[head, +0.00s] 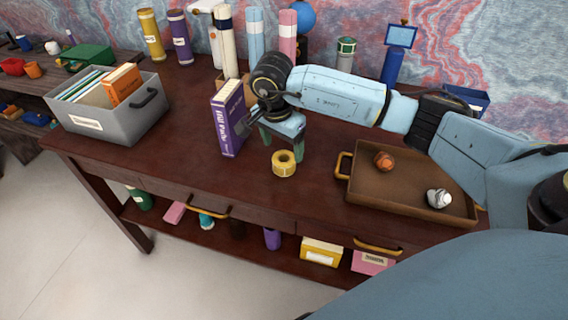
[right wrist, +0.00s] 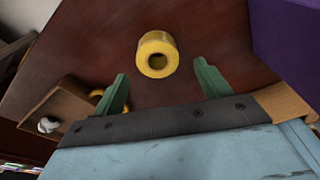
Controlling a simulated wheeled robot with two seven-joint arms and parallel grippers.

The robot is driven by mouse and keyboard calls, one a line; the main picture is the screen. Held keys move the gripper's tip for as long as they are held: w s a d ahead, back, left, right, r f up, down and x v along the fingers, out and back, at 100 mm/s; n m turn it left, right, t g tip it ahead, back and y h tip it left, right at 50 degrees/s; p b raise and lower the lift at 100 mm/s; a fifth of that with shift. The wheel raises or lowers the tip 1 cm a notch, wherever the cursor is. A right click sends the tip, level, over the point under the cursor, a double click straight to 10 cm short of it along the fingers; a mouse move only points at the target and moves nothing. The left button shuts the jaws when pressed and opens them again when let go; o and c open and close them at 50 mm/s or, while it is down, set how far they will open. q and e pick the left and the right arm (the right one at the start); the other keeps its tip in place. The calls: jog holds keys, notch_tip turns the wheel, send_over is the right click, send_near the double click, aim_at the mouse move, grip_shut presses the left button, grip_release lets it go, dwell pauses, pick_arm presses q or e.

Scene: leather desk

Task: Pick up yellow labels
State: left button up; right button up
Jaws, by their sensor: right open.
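The yellow labels (head: 284,163) are a roll with a hole through its middle, on the dark red-brown desk. The roll also shows in the right wrist view (right wrist: 157,54), ahead of the two green fingers. My right gripper (head: 282,143) is above and just beside the roll, apart from it. Its fingers are spread with nothing between them, as the right wrist view (right wrist: 162,88) shows. My left gripper is not in view.
A purple book (head: 228,118) stands close left of my right gripper. A brown tray (head: 400,207) with a crumpled orange ball and a white ball lies to the right. A grey bin (head: 110,122) with folders is at the left. Several tubes stand along the back. The desk's front middle is clear.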

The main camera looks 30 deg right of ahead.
aim_at(284, 158)
jog(key=f, duration=0.5)
jog(key=shift+d+b, duration=0.25)
jog(key=shift+b, duration=0.1)
jog(key=shift+c, duration=0.4)
jog(key=c, duration=1)
